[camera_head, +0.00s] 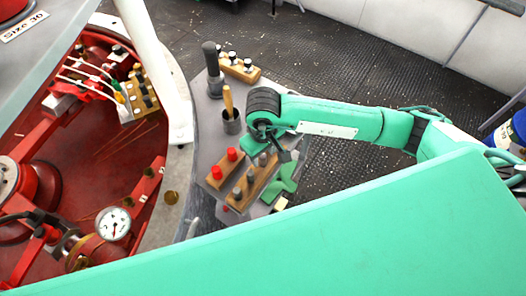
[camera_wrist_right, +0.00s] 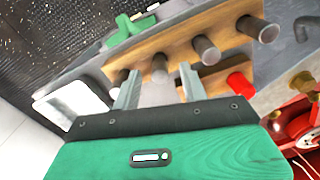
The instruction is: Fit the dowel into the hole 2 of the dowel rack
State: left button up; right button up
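The dowel rack is a long wooden block (camera_head: 246,189) on the narrow grey table, with several grey dowels upright in it. The rack also fills the middle of the right wrist view (camera_wrist_right: 180,42). My right gripper (camera_wrist_right: 160,78) is over the rack's end, its fingers apart with one grey dowel (camera_wrist_right: 160,66) in the gap between the tips. The fingers look clear of that dowel on both sides. In the head view the right gripper (camera_head: 284,153) partly hides the rack's far end. I cannot read hole numbers. My left gripper is not in view.
A wooden block with red pegs (camera_head: 216,184) lies just left of the rack. A green object (camera_head: 286,178) lies to its right. A grey cup (camera_head: 231,124) with a wooden handle and a dark-handled tool (camera_head: 211,58) stand farther back. Red machinery (camera_head: 90,165) is at left.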

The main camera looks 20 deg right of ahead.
notch_tip(320, 180, up, 14)
jog(key=b, duration=0.3)
jog(key=shift+b, duration=0.3)
jog(key=shift+f, duration=0.15)
dwell(0.3)
